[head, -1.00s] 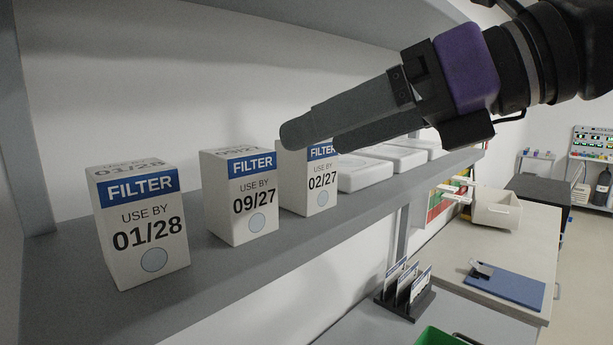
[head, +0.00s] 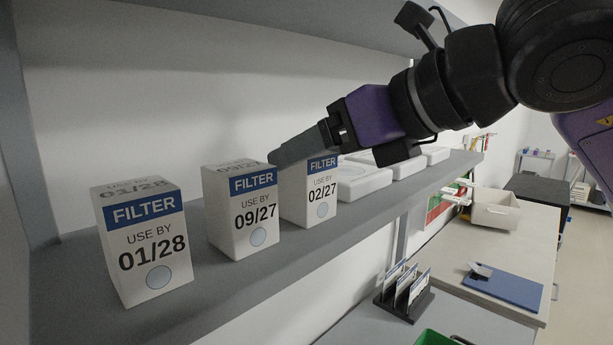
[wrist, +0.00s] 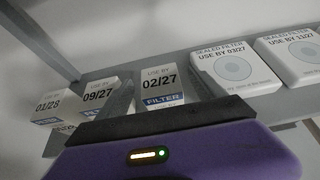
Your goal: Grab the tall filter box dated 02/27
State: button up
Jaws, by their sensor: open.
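The tall white filter box dated 02/27 (head: 320,202) stands upright on the grey shelf, rightmost of three tall boxes with blue FILTER bands. My gripper (head: 303,152) is open at its top edge, and one finger covers part of the top beside the 09/27 box. In the wrist view the 02/27 box (wrist: 160,84) appears between my two fingers (wrist: 157,70). I cannot tell whether either finger touches it. The 09/27 box (head: 242,215) stands close on its left, and the 01/28 box (head: 148,245) stands further left.
Flat white sealed filter boxes (wrist: 234,68) lie right of the 02/27 box. An upper shelf (head: 300,25) runs above, and a grey post (head: 35,130) stands at the left. Below are a counter with a card rack (head: 405,298) and a blue board (head: 503,288).

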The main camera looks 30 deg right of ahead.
jog(key=shift+w+f, duration=0.1)
jog(key=shift+w, duration=0.1)
jog(key=c, duration=1.5)
